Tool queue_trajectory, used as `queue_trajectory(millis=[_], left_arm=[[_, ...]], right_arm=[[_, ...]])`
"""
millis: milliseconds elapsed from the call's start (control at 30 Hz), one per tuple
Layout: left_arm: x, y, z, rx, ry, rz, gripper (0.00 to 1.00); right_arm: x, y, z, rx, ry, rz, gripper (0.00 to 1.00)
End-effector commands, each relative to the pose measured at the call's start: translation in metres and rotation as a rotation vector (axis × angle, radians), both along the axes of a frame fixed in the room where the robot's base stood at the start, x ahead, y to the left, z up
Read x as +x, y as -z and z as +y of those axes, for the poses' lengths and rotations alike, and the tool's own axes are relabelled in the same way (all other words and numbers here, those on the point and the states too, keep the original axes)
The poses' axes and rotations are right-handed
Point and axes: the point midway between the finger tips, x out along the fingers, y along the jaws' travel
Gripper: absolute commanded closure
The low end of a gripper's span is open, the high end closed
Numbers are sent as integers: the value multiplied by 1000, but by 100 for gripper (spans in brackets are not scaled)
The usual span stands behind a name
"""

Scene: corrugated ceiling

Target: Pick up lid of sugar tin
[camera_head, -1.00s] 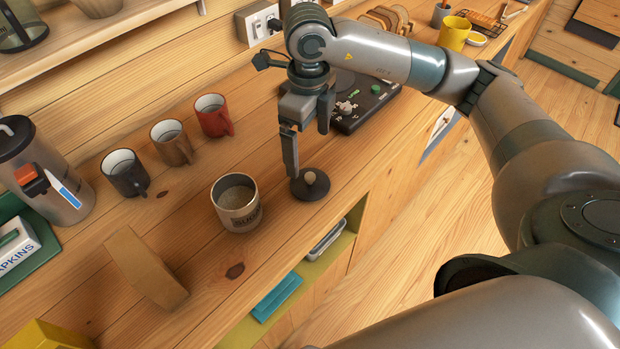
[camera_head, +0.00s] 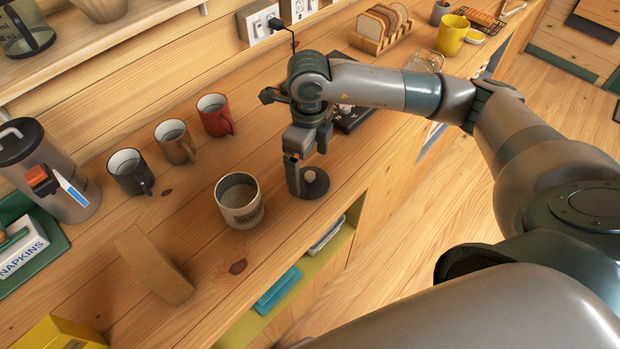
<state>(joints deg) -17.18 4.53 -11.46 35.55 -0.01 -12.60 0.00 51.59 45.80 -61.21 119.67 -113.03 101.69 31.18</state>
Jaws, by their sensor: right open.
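The dark round lid (camera_head: 316,189) with a pale knob (camera_head: 309,176) lies flat on the wooden counter. The sugar tin (camera_head: 240,202) stands open and upright to its left, filled with light sugar. My right gripper (camera_head: 307,178) points down over the lid and is open. Its near finger is at the left side of the knob; the other finger is behind and to the right. I cannot tell whether a finger touches the knob or lid. My left gripper is not in view.
Black (camera_head: 130,172), brown (camera_head: 174,142) and red (camera_head: 215,116) mugs stand in a row behind the tin. A wooden block (camera_head: 152,265) lies at front left. The counter's front edge runs close to the lid, with an open shelf (camera_head: 290,290) below.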

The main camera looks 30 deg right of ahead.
Motion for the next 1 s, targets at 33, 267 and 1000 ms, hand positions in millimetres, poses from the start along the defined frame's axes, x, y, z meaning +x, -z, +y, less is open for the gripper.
queue_trajectory(millis=[33, 267, 1000], left_arm=[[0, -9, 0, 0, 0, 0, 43], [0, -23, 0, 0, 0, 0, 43], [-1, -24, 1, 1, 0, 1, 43]], right_arm=[[-2, 2, 0, -1, 2, 4, 4], [-3, 29, 0, -1, 2, 4, 4], [-2, 39, 0, 0, 0, 0, 38]])
